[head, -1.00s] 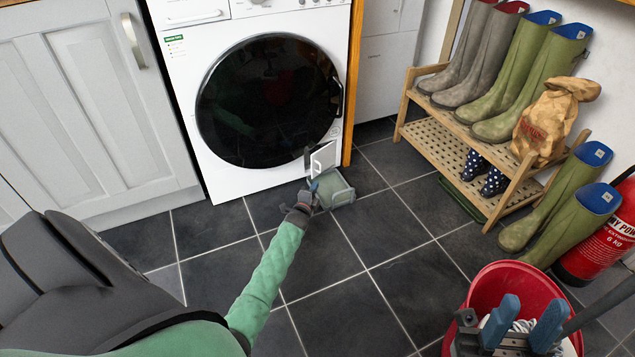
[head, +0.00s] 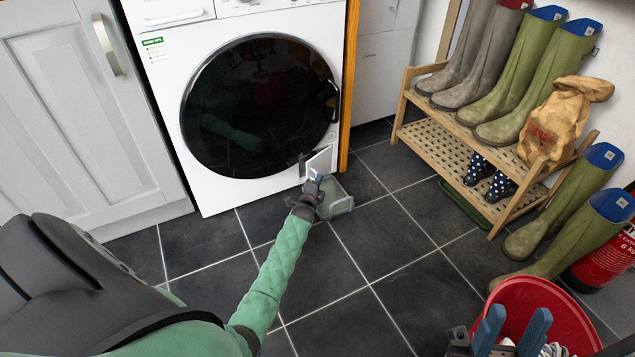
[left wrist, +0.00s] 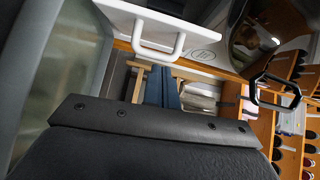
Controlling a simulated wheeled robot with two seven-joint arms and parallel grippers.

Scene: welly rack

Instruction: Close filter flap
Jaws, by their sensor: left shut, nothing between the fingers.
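The washing machine (head: 165,95) stands at the back. Its small white filter flap (head: 319,162) hangs open at the lower right of the front, standing out from the machine. My left gripper (head: 314,183) is shut and empty, just in front of the flap's lower edge; I cannot tell whether it touches. In the left wrist view, the blue fingertips (left wrist: 163,88) are together below a white panel with a white handle (left wrist: 160,38), which looks like the flap. My right gripper (head: 512,330) is open and empty over the red bucket, at the lower right.
A grey-green translucent tray (head: 336,203) sits on the floor beside my left gripper. A wooden boot rack (head: 440,110) with wellies stands at right, with more boots (head: 565,215) and a red extinguisher (head: 605,258). The red bucket (head: 570,300) is under my right gripper. The middle floor is clear.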

